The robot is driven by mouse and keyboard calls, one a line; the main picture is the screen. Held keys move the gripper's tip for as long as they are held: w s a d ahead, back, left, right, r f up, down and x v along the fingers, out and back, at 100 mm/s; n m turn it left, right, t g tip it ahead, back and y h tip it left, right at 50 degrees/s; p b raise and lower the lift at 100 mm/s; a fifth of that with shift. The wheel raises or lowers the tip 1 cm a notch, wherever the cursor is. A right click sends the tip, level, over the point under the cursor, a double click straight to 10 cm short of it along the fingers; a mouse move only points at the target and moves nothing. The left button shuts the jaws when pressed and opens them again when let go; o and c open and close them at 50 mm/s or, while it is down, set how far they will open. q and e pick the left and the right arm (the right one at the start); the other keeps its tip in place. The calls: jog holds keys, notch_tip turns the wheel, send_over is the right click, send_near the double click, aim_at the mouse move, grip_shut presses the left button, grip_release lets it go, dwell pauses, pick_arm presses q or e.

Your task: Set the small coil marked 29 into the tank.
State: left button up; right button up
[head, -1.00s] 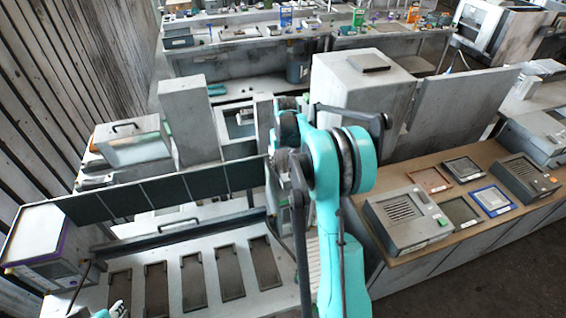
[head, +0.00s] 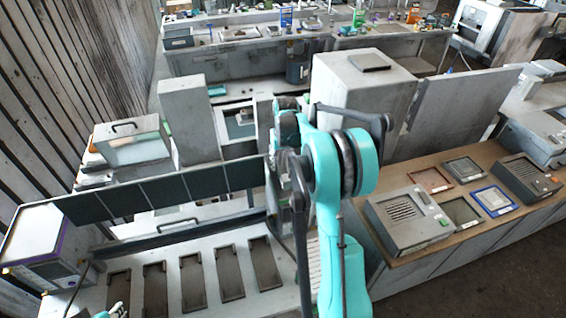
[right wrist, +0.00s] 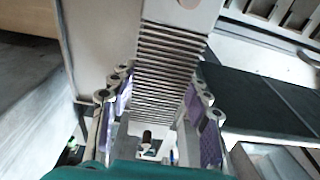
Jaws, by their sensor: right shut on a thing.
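In the right wrist view, my right gripper (right wrist: 158,112) is shut on a grey ribbed metal piece, which looks like the coil (right wrist: 178,50). Its purple pads sit on either side of the ribs, and a plain pale plate with a hole shows at its far end. No number can be read on it. In the head view my right arm hides most of this gripper (head: 290,185) and the held piece. A box with pale greenish sides and a handled lid (head: 130,130) stands at left and may be the tank; I cannot be sure.
A row of dark panels (head: 165,186) stands above a bench with several dark rectangular recesses (head: 193,283). A tall grey cabinet (head: 365,95) stands behind my arm. At right, a brown-topped counter (head: 400,258) holds vented units and small trays. A purple-edged box (head: 45,245) is at left.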

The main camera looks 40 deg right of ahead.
jog(key=shift+f+b, duration=0.6)
jog(key=shift+f, duration=0.1)
dwell(0.3)
jog(key=shift+f+b, duration=0.4)
jog(key=shift+b, duration=0.1)
jog(key=o, duration=1.6)
jog(key=shift+o, duration=0.2)
jog(key=shift+r+p, duration=2)
jog(key=shift+r, duration=1.6)
